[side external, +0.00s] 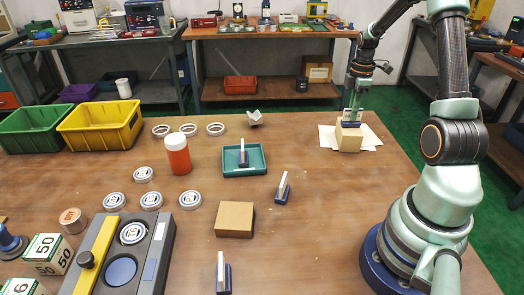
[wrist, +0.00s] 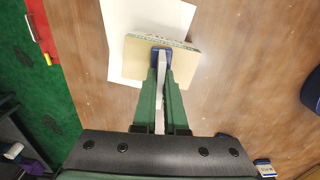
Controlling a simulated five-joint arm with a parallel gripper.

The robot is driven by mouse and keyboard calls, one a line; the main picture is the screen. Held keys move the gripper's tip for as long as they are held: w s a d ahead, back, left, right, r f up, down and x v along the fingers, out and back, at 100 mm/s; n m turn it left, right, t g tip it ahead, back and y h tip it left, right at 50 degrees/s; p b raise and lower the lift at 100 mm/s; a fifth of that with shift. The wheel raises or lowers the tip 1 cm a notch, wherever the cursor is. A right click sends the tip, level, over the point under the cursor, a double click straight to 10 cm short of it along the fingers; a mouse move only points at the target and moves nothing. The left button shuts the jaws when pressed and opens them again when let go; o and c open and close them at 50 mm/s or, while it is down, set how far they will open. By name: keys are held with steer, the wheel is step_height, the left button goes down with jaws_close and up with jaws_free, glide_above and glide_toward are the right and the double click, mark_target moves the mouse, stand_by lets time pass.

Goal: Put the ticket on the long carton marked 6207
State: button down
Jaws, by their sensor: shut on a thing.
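My gripper (side external: 353,113) is at the back right of the table, pointing down. It is shut on a ticket, a white card in a blue foot (side external: 350,124), which also shows between the fingers in the wrist view (wrist: 161,55). The ticket is over the top of a tan carton (side external: 347,138); the carton also shows in the wrist view (wrist: 185,57). I cannot tell whether the foot touches the carton. No 6207 marking is readable. Similar tickets stand in a teal tray (side external: 258,170), on the table (side external: 282,190) and at the front (side external: 223,275).
White sheets (side external: 327,136) lie under the carton. Another tan carton (side external: 235,219) lies mid-table. The table right of centre is clear.

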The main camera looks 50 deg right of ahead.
steer(key=shift+f, duration=0.1)
steer(key=c, duration=1)
jaws_free()
step_height(320, 180, up, 12)
steer(key=w+a+r+m+t, duration=0.1)
steer(key=w+a+r+m, duration=0.2)
steer(key=a, duration=0.6)
steer(key=s+a+m+t, duration=0.1)
steer(key=a+m, duration=0.1)
steer(key=a, duration=0.5)
steer(key=s+a+m+t, duration=0.2)
steer(key=a, duration=0.6)
steer(key=s+a+r+m+t, duration=0.1)
steer(key=a+m, duration=0.1)
steer(key=a, duration=0.6)
steer(key=shift+s+a+r+t, duration=0.1)
steer(key=shift+s+t, duration=0.2)
